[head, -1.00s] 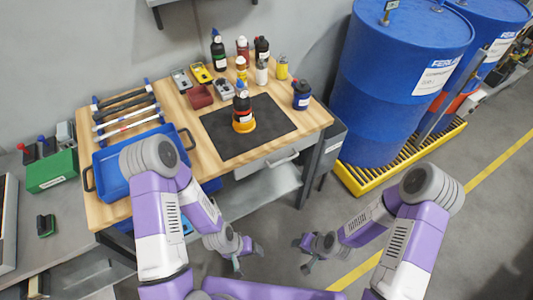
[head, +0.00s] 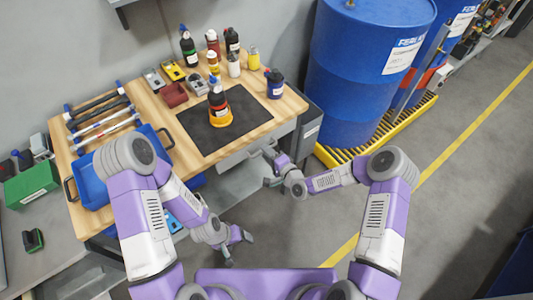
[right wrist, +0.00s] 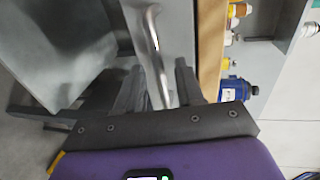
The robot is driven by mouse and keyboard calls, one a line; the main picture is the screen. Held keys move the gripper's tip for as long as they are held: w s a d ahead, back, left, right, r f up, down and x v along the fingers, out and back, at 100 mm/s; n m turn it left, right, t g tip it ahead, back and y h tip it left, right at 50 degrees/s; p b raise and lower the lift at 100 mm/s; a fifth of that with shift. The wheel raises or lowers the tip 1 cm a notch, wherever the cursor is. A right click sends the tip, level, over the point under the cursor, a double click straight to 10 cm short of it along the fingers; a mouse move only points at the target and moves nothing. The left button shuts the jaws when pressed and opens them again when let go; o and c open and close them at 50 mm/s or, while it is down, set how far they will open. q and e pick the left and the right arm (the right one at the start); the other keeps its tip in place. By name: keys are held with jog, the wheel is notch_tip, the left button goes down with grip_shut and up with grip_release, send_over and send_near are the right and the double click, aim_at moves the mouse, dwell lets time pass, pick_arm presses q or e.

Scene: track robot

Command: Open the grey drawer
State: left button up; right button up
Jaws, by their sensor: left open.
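The grey drawer (head: 232,160) is under the front edge of the wooden workbench in the head view. It looks closed. Its curved metal handle (right wrist: 155,50) shows close up in the right wrist view, in front of the grey drawer face (right wrist: 178,30). My right gripper (head: 268,168) is at the handle. Its two fingers (right wrist: 158,80) are apart, with the handle bar between them, and it does not look clamped. My left gripper (head: 238,246) is open and empty, low over the floor in front of the bench.
The workbench (head: 160,108) carries a dark mat (head: 245,110), several bottles and a blue tray (head: 92,188). Blue barrels (head: 365,60) stand on a yellow pallet (head: 400,130) at the right. The floor in front of the bench is clear.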

jog(key=shift+w+a+f, duration=0.1)
jog(key=shift+w+a, duration=0.1)
jog(key=shift+w, duration=0.05)
grip_shut()
dwell(0.3)
